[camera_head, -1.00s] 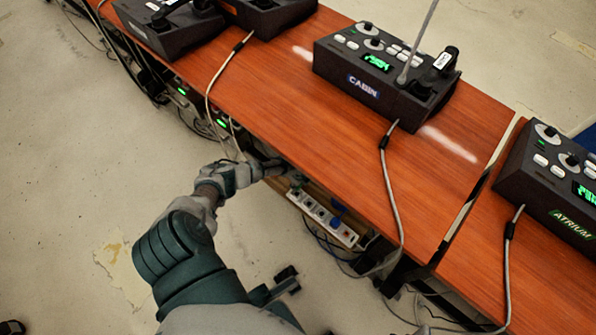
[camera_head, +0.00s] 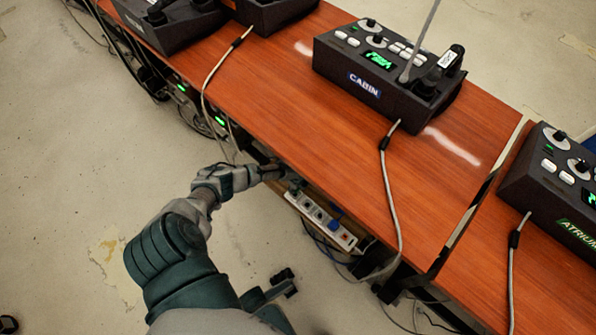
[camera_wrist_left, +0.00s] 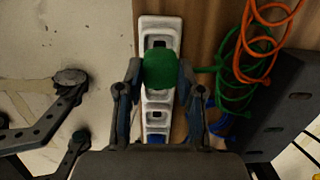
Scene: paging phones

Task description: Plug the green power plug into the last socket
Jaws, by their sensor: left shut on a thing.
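The green power plug (camera_wrist_left: 160,68) is between the fingers of my left gripper (camera_wrist_left: 158,82) in the left wrist view. The gripper is shut on it. The plug is over the white power strip (camera_wrist_left: 160,24); whether its pins are in a socket is hidden. A green cable runs from it to the right. In the head view my left gripper (camera_head: 276,173) reaches under the table edge, at the upper-left end of the power strip (camera_head: 342,239). A blue plug (camera_head: 335,224) sits farther along the strip. My right gripper is not in view.
The wooden table (camera_head: 290,100) overhangs the strip and carries the CABIN paging phone (camera_head: 365,85) and others. Coiled orange (camera_wrist_left: 262,40) and green cables hang beside a dark box (camera_wrist_left: 285,105) in the wrist view. Grey phone cables drop over the table edge. Open floor lies to the left.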

